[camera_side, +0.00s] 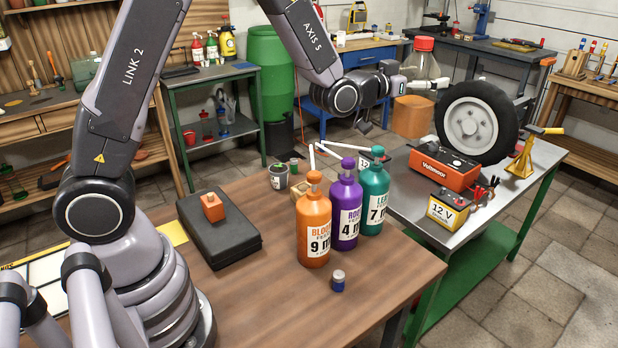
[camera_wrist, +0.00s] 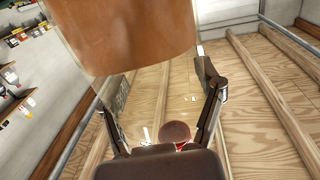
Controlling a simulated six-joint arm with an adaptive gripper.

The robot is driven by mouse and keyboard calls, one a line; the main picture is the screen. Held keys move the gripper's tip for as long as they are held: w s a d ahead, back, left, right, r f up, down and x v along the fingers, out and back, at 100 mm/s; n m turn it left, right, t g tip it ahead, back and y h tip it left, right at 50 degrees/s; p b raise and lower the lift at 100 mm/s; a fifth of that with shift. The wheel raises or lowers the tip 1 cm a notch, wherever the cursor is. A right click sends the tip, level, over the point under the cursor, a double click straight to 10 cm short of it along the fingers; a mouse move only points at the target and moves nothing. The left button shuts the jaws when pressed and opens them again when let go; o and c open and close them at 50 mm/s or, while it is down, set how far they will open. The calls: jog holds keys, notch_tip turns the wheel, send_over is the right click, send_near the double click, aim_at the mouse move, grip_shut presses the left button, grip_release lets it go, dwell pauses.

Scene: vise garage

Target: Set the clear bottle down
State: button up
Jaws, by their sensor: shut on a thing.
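The clear bottle (camera_side: 421,67) has a red cap and amber-brown contents in its lower part. It is held in the air, near upright with a slight lean, by the far left end of the metal-topped table (camera_side: 398,199). My gripper (camera_side: 424,85) is shut on its middle, reaching in from the left. In the wrist view the amber part (camera_wrist: 125,35) fills the top, and my gripper's fingers (camera_wrist: 160,95) stand on either side of the see-through body. A dark red round shape low in that view looks like the cap. The bottle's underside is hidden.
The metal-topped table bears a tire (camera_side: 449,118), a red Voltmeister box (camera_side: 443,169), a 12 V battery (camera_side: 447,208) and a yellow jack stand (camera_side: 522,160). Orange (camera_side: 313,228), purple (camera_side: 345,210) and teal (camera_side: 374,200) bottles stand on the wooden table (camera_side: 270,300). Its front is mostly clear.

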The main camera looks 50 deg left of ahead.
jog(key=s+a+n+g+y, duration=0.2)
jog(key=s+a+n+y, duration=0.15)
jog(key=a+y, duration=0.45)
jog(key=s+a+n+g+y, duration=0.25)
jog(key=a+n+y, duration=0.25)
jog(key=a, duration=0.8)
jog(key=s+a+n+g+y, duration=0.3)
jog(key=s+a+n+g, duration=0.3)
jog(key=s, duration=0.4)
jog(key=s+a+n+g+y, duration=0.4)
jog(key=s+a+g, duration=0.35)
jog(key=s, duration=0.25)
notch_tip(320, 180, down, 18)
jog(key=w+a+f, duration=0.9)
jog(key=a+f, duration=0.1)
jog(key=f, duration=0.3)
jog(key=shift+w+f+n, duration=0.15)
jog(key=shift+w+n, duration=0.15)
jog(key=shift+n, duration=0.05)
jog(key=shift+f, duration=0.2)
